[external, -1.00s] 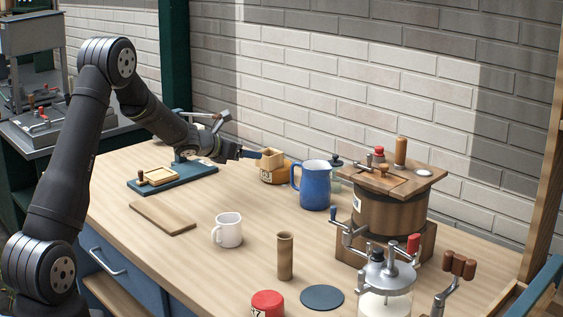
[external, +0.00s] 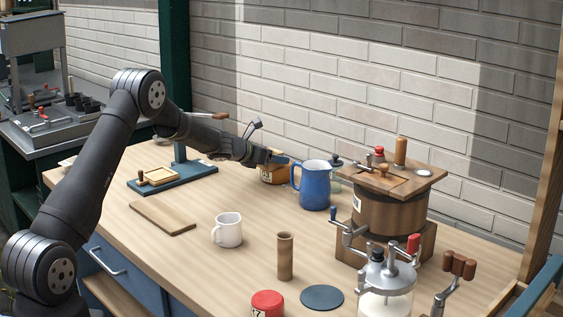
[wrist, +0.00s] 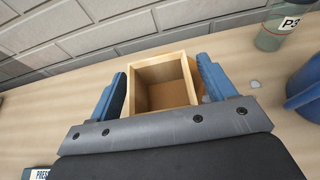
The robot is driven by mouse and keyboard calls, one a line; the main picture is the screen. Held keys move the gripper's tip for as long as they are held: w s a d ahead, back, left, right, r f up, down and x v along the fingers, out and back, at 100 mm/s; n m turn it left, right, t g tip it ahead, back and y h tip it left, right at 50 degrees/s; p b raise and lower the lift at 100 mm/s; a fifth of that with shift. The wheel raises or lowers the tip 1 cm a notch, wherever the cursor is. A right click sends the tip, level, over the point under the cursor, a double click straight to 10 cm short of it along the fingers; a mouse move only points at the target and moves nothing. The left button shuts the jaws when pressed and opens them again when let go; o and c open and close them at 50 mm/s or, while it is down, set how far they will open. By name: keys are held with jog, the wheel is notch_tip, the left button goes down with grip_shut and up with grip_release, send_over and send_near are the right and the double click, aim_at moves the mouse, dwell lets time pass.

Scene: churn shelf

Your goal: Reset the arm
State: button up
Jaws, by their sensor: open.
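My gripper (external: 278,158) is stretched out over the back of the bench, left of the blue pitcher (external: 315,185). In the wrist view my gripper (wrist: 163,82) is open, with one blue finger on each side of an open, empty wooden box (wrist: 163,90). Whether the fingers touch the box cannot be told. In the external view my gripper mostly hides the box, and an orange-brown container (external: 273,175) shows just below it.
A greenish jar labelled P3 (wrist: 278,28) and the pitcher (wrist: 305,88) stand to the right. The brick wall is close behind. A blue press stand (external: 185,175), wooden board (external: 162,217), white mug (external: 228,230) and wooden churn (external: 388,212) stand on the bench.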

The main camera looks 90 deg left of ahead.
jog(key=shift+w+a+f, duration=0.1)
jog(key=shift+w+f, duration=0.05)
jog(key=shift+f, duration=0.05)
jog(key=shift+r, duration=0.15)
